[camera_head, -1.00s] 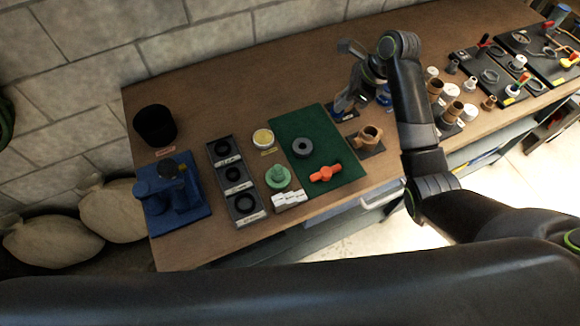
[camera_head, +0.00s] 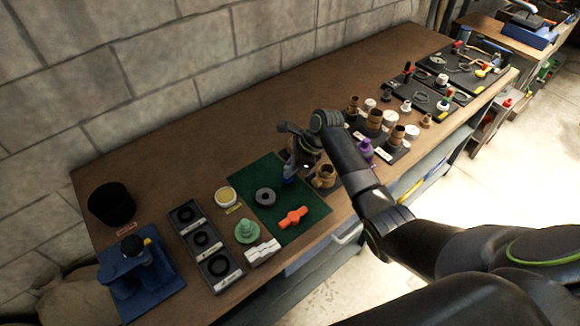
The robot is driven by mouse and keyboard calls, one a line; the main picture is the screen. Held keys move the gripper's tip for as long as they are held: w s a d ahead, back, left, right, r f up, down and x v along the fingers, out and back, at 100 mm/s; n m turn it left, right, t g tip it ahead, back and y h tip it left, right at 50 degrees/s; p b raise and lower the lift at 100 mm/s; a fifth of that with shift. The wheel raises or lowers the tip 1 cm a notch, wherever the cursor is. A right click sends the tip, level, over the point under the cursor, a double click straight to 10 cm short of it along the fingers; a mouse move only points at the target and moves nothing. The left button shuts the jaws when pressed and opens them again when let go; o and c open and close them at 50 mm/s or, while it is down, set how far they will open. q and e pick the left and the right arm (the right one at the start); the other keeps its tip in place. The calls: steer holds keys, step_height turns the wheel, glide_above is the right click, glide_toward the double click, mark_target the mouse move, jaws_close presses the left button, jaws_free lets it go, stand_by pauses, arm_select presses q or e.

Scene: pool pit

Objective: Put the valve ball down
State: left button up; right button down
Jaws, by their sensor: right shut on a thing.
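My right gripper (camera_head: 295,164) comes in from the right and hangs low over the bench by the right edge of the green mat (camera_head: 305,213). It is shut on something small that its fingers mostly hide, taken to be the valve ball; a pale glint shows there. A brass-coloured valve body (camera_head: 324,177) stands on a dark plate just right of the gripper. An orange handle piece (camera_head: 292,217) and a dark grey ring (camera_head: 265,198) lie on the mat. I cannot tell whether the held thing touches the surface. My left gripper is out of view.
Left of the mat are a yellow-topped tin (camera_head: 225,196), a green knobbed part (camera_head: 247,232), a black tray of rings (camera_head: 188,229), a blue fixture (camera_head: 143,279) and a black cup (camera_head: 112,204). Several fittings stand right of my forearm. The back of the bench is clear.

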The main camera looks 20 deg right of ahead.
steer(key=shift+f, duration=0.15)
steer(key=c, duration=1.4)
jaws_free()
steer(key=shift+c, duration=0.2)
steer(key=b+v, duration=0.1)
steer(key=v, duration=1.1)
steer(key=shift+b, duration=0.35)
